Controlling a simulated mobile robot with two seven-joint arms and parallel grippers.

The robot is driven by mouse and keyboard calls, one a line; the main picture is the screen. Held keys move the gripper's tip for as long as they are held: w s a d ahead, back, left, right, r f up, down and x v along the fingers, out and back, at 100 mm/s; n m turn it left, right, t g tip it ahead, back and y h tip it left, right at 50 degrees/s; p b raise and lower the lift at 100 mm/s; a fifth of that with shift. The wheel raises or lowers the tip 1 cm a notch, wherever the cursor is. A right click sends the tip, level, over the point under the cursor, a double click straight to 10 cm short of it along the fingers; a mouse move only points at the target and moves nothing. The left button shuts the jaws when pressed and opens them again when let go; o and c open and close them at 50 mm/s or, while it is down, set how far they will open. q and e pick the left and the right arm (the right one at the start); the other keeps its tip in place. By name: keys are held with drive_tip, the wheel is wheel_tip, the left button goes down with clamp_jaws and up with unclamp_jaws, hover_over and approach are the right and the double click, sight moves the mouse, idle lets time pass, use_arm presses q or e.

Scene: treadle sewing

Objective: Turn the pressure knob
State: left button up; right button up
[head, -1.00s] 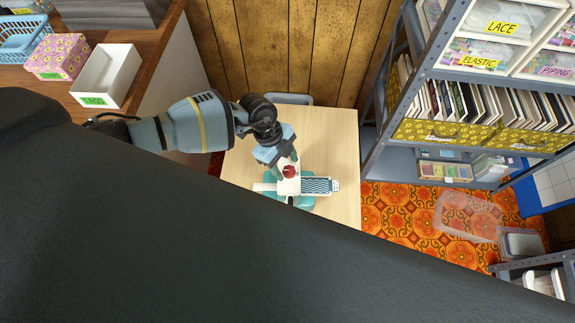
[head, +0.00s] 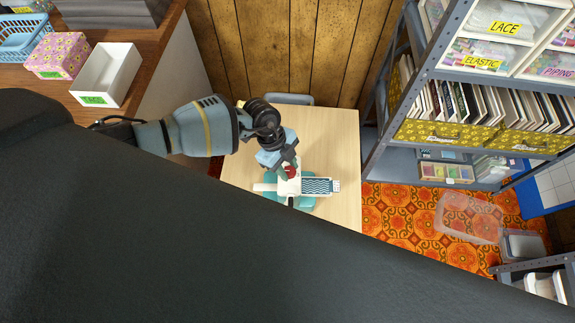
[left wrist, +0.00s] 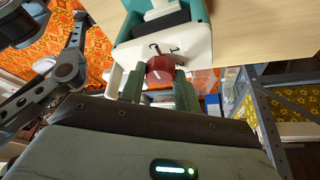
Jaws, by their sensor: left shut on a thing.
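The sewing machine, teal and white (head: 271,203), stands on the pale wooden table. Its red pressure knob (head: 291,172) is on the white end of the machine. My right gripper is not in view.
The pale table (head: 335,145) has bare room behind and right of the machine. A patterned cloth strip (head: 318,186) extends right from the machine. A grey metal shelf (head: 385,165) stands right of the table, and a wood-panelled wall (head: 285,45) is behind.

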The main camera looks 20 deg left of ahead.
use_arm(q)
drive_tip(key=shift+w+m+g, duration=0.1)
drive_tip(key=shift+m+g, duration=0.4)
drive_tip(key=shift+m, duration=0.7)
drive_tip(key=m+g+y, duration=0.1)
drive_tip(key=m, duration=0.2)
drive_tip(key=shift+w+d+m+b, duration=0.1)
drive_tip(key=shift+m+b, duration=0.2)
drive_tip(key=shift+b, duration=0.05)
drive_tip(key=m+y+b, duration=0.1)
drive_tip(key=m, duration=0.2)
drive_tip(key=m+g+y+b, duration=0.1)
drive_tip(key=m, duration=0.2)
drive_tip(key=shift+w+d, duration=0.1)
drive_tip(key=shift+d, duration=0.05)
drive_tip(key=m+y, duration=0.1)
drive_tip(key=m, duration=0.1)
drive_tip(key=m+b, duration=0.1)
drive_tip(key=m, duration=0.1)
drive_tip(key=shift+d+m+y, duration=0.15)
drive_tip(key=shift+m+y, duration=0.25)
drive_tip(key=m+y, duration=0.1)
drive_tip(key=m, duration=0.2)
drive_tip(key=shift+d+m+b, duration=0.1)
drive_tip(key=shift+m+b, duration=0.2)
drive_tip(key=shift+b, duration=0.1)
drive_tip(key=shift+d+m+t+y, duration=0.1)
drive_tip(key=shift+m+t+y, duration=0.45)
drive_tip(key=shift+m, duration=1.15)
drive_tip(key=o, duration=1)
